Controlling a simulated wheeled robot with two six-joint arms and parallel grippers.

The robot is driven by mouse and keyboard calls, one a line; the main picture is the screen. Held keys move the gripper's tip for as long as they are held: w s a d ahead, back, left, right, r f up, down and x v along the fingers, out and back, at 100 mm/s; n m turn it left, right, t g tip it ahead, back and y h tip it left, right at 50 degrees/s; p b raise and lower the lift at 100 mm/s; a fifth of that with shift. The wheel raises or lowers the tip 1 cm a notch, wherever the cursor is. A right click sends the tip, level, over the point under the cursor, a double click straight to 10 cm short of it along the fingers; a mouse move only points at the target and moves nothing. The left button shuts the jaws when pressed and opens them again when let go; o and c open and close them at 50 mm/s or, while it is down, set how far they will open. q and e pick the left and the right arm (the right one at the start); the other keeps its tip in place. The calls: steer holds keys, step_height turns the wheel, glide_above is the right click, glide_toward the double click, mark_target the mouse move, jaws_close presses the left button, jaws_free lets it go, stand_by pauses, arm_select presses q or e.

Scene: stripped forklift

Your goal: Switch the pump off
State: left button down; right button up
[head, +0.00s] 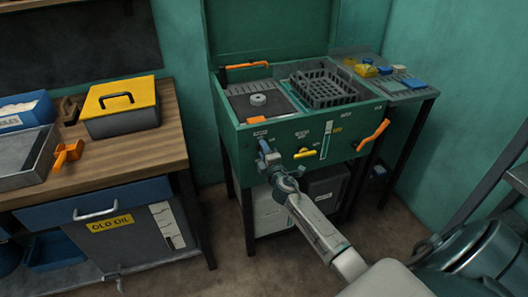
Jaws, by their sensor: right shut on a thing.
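The green parts washer (228,138) stands at the centre with its lid raised. Its front panel carries small white labels, a yellow lever (304,153), a pale upright gauge strip (325,140) and an orange handle (373,135) at the right. My right gripper (264,147) is at the left part of this panel, just below a small label, and is shut on a control there. The fingers hide that control, which I take to be the pump switch. Its position and the label's wording cannot be read. My left gripper is not in view.
A wooden bench (165,152) at the left holds a yellow-lidded box (122,112), a grey tray (22,160) and an orange tool (67,153). The washer's basin holds a dark basket (322,88). A side table (405,95) with small coloured items stands right of the washer.

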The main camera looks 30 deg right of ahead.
steer(key=shift+f, duration=0.1)
steer(key=o, duration=1)
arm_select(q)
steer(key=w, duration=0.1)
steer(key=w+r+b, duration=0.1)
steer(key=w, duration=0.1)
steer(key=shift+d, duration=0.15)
arm_select(e)
steer(key=v, duration=1.1)
steer(key=shift+w+d, duration=0.1)
